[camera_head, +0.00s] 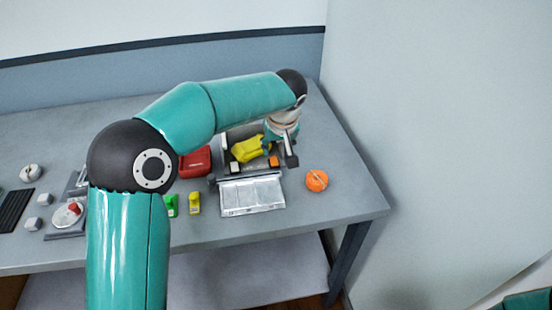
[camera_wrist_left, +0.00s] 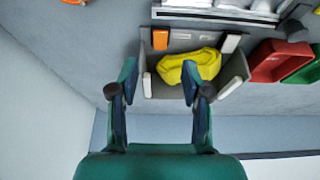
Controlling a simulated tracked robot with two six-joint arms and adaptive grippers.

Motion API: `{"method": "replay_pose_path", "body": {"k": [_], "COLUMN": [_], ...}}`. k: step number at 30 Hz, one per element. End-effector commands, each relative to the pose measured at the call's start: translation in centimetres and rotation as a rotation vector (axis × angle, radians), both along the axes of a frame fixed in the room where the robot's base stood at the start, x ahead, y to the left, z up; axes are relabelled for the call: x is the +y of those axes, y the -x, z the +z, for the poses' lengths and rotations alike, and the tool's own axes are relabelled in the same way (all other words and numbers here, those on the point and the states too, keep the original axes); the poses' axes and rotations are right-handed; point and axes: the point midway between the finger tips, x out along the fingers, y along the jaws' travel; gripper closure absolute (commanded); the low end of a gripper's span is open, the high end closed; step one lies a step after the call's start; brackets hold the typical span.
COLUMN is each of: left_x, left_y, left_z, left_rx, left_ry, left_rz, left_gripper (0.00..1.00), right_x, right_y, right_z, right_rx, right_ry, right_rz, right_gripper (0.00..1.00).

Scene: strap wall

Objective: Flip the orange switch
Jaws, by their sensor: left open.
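The orange switch (camera_head: 273,161) is a small orange block on the front right corner of a grey box. It also shows in the left wrist view (camera_wrist_left: 160,38), where it is beyond my fingertips and apart from them. My left gripper (camera_head: 287,142) is over the right part of the box. In the left wrist view the left gripper (camera_wrist_left: 160,82) is open, its two fingers spread with nothing held between them. I cannot tell how high the fingers are above the box. My right gripper is out of view.
A crumpled yellow thing (camera_wrist_left: 188,68) lies in the grey box, with white blocks (camera_wrist_left: 230,43) at its corners. A silver panel (camera_head: 252,194) is in front of the box. A red bin (camera_head: 196,162) stands left, an orange round object (camera_head: 317,180) right.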

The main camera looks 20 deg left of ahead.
Motion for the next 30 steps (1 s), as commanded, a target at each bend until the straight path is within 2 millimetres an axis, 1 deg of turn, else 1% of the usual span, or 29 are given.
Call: {"method": "replay_pose_path", "body": {"k": [1, 6, 12, 18, 25, 30], "left_x": [0.3, 1.0, 1.5, 1.6, 1.6, 1.6], "left_y": [-0.4, -1.4, -2.3, -2.6, -2.6, -2.6], "left_z": [-1.2, -4.3, -6.7, -7.5, -7.5, -7.5], "left_rx": [0.005, 0.004, 0.002, 0.000, 0.000, -0.001], "left_ry": [-0.002, -0.001, -0.001, 0.000, 0.000, 0.000], "left_rz": [0.001, 0.000, -0.001, -0.002, -0.002, -0.002], "left_gripper": [0.52, 0.52, 0.52, 0.52, 0.52, 0.80], "right_x": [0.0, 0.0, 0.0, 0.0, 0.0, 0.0], "right_y": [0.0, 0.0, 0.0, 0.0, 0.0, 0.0], "right_z": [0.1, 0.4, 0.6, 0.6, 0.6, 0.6], "right_rx": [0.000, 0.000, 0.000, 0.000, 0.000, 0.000], "right_ry": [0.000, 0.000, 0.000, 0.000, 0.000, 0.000], "right_rz": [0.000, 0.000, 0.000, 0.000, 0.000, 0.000], "right_gripper": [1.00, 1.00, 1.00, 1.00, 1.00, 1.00]}}
